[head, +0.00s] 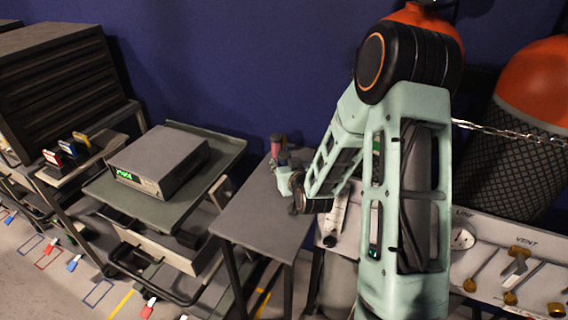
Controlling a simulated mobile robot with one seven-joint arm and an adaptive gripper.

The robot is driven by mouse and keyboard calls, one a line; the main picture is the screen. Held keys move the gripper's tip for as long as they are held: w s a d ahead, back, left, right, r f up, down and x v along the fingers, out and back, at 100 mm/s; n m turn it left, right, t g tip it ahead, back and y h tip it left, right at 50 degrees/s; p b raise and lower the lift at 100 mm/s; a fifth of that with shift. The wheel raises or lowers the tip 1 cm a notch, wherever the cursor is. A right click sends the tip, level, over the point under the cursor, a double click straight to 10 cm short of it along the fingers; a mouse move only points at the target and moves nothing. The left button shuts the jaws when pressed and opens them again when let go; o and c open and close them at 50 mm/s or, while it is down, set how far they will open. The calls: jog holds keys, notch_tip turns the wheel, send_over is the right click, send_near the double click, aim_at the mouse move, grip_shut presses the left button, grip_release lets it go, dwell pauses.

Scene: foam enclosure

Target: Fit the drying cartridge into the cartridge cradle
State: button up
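A small cylinder with a reddish top (276,141), possibly the drying cartridge, shows upright at the far edge of the grey table (250,215). My gripper (280,159) is at the end of the pale green arm, over the back of this table and right at the cylinder. The fingers are dark and too small to make out, so I cannot tell whether they grip the cylinder or only stand beside it. I cannot tell the cartridge cradle apart; it may be hidden behind my wrist or arm.
A green cart (215,180) with a grey instrument (160,158) stands left of the table. A panel with valves (515,265), a chain (510,133) and orange-topped tanks (540,75) are at right. The table's front half is bare. A blue wall closes the back.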

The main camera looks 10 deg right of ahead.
jog(key=shift+o, duration=1.1)
jog(key=shift+r, duration=0.15)
jog(key=shift+s+r+p, duration=0.1)
jog(key=shift+r+p, duration=0.05)
jog(key=shift+p, duration=0.15)
jog(key=p+v, duration=0.3)
jog(key=v, duration=0.6)
jog(key=shift+r, duration=0.25)
jog(key=p+v, duration=0.2)
jog(key=p, duration=0.5)
jog(key=shift+s+p, duration=0.2)
jog(key=shift+p, duration=0.15)
